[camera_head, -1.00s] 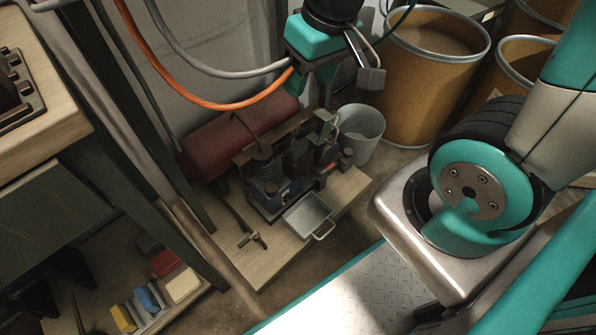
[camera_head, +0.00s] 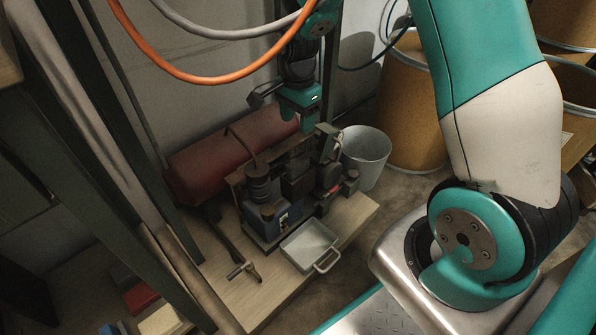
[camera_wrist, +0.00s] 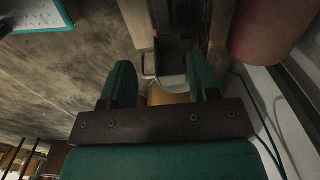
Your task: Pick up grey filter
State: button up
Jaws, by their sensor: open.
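My gripper (camera_head: 300,100) hangs above the back of a small machine (camera_head: 285,190) in the head view. Its two teal fingers stand apart, with nothing gripped, in the wrist view (camera_wrist: 162,78). I cannot surely pick out the grey filter; several small dark and grey parts crowd the machine, and my gripper hides some of what is behind it. In the wrist view, a dark boxy part (camera_wrist: 172,52) lies beyond the fingertips, and a pale grey surface shows just below it.
The machine sits on a wooden board (camera_head: 262,297) with a grey handled tray (camera_head: 309,246) at its front. A red cylinder (camera_head: 228,155) lies behind, and a grey bucket (camera_head: 366,152) stands at right. An orange hose (camera_head: 190,76) crosses above. Dark frame posts stand at left.

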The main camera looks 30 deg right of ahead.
aim_at(298, 161)
notch_tip(298, 161, down, 11)
jog(key=b, duration=0.5)
jog(key=shift+r, duration=0.1)
notch_tip(298, 161, down, 5)
jog(key=b, duration=0.5)
jog(key=shift+w+d, duration=0.1)
jog(key=shift+w, duration=0.05)
jog(key=shift+c, duration=0.2)
jog(key=c, duration=1)
